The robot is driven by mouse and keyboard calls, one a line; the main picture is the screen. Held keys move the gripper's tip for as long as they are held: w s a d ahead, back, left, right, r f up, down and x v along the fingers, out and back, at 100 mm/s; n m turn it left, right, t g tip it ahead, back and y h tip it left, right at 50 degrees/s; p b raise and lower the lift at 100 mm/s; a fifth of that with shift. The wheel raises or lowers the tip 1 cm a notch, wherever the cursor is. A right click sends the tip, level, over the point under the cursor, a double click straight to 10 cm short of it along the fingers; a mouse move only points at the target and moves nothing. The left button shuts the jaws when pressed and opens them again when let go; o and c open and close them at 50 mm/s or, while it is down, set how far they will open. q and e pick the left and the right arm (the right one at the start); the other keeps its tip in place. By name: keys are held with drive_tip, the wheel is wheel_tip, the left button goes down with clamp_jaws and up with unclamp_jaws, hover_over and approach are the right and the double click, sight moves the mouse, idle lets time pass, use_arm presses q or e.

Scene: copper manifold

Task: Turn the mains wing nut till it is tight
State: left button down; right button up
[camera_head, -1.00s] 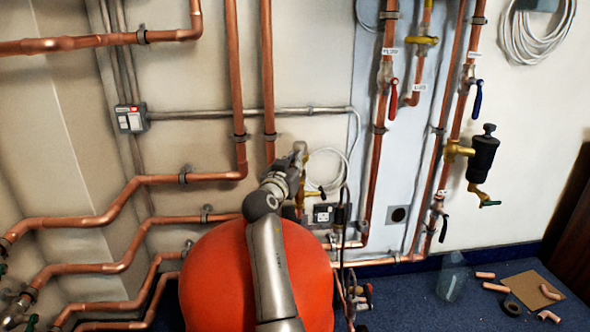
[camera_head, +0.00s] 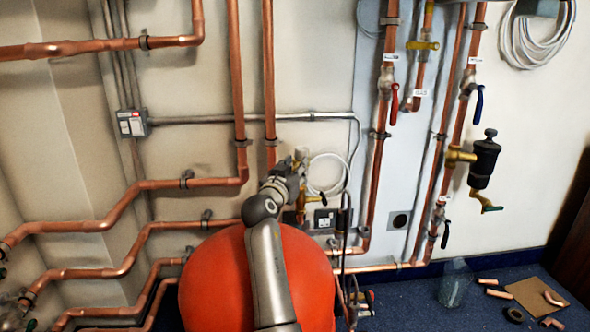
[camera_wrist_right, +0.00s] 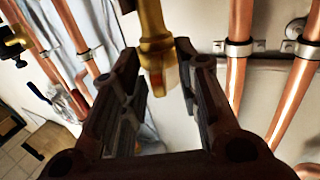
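A brass fitting (camera_head: 312,198) is on the wall just right of my right gripper (camera_head: 292,164), which partly hides it in the head view. In the right wrist view, a brass piece (camera_wrist_right: 154,40) hangs down from the top edge. Its lower end lies between the two fingers of the right gripper (camera_wrist_right: 157,75), with gaps on both sides. The fingers are spread and hold nothing. I cannot clearly make out the wing nut's wings or say for sure which brass part it is. My left gripper is not in view.
Copper pipes (camera_head: 237,90) run along the wall on both sides. A coil of white cable (camera_head: 328,172) and a dark box (camera_head: 324,218) are close by the gripper. A red rounded body (camera_head: 215,280) fills the lower middle. Cut pipe pieces lie on the blue floor at right.

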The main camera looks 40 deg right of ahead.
wheel_tip(320, 180, up, 10)
idle(0.6)
